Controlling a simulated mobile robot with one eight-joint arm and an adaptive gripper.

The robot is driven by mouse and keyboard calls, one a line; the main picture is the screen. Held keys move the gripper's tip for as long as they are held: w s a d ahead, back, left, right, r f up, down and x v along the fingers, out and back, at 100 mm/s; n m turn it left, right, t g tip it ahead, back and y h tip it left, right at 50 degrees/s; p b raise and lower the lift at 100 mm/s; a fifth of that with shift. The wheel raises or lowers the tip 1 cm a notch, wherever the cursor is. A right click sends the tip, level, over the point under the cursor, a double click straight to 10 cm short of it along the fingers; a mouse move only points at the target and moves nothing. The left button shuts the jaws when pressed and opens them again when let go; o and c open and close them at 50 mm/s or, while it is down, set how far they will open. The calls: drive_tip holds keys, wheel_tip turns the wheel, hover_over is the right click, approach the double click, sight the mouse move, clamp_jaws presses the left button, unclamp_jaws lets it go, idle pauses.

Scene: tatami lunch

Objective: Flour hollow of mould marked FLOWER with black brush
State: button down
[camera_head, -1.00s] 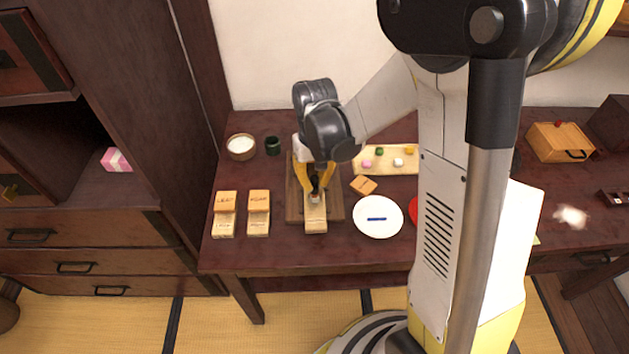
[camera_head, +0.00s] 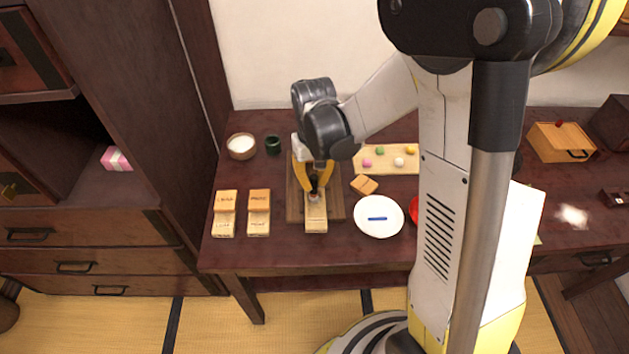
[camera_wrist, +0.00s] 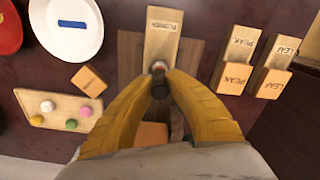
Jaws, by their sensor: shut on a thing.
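My gripper (camera_head: 314,180) is shut on the black brush (camera_wrist: 158,86), whose dark handle stands between the yellow fingers. The brush's pale tip points down over the mould marked FLOWER (camera_wrist: 163,33), at the hollow end near the fingertips. Whether the bristles touch the wood cannot be told. The mould also shows in the head view (camera_head: 316,222), lying on a dark brown board (camera_head: 295,205). Its hollow is hidden by the brush and fingers. An orange-brown block (camera_wrist: 150,134) lies partly under the gripper in the wrist view.
Moulds marked LEAF (camera_head: 224,226) and PEAK (camera_head: 259,226) lie to the left. A bowl of white powder (camera_head: 241,147) and a dark green cup (camera_head: 273,145) stand behind. A white plate with a blue stick (camera_head: 379,230) and a tray of coloured balls (camera_head: 385,170) are to the right.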

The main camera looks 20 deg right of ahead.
drive_tip(key=shift+w+d, duration=0.1)
drive_tip(key=shift+d, duration=0.1)
drive_tip(key=shift+s, duration=0.2)
drive_tip(key=shift+s+a, duration=0.1)
drive_tip(key=shift+s, duration=0.1)
drive_tip(key=shift+w+d, duration=0.15)
drive_tip(key=shift+d, duration=0.1)
drive_tip(key=shift+a, duration=0.2)
drive_tip(key=shift+w+a, duration=0.1)
drive_tip(key=shift+a, duration=0.1)
drive_tip(key=shift+w+d, duration=0.15)
drive_tip(key=shift+d, duration=0.1)
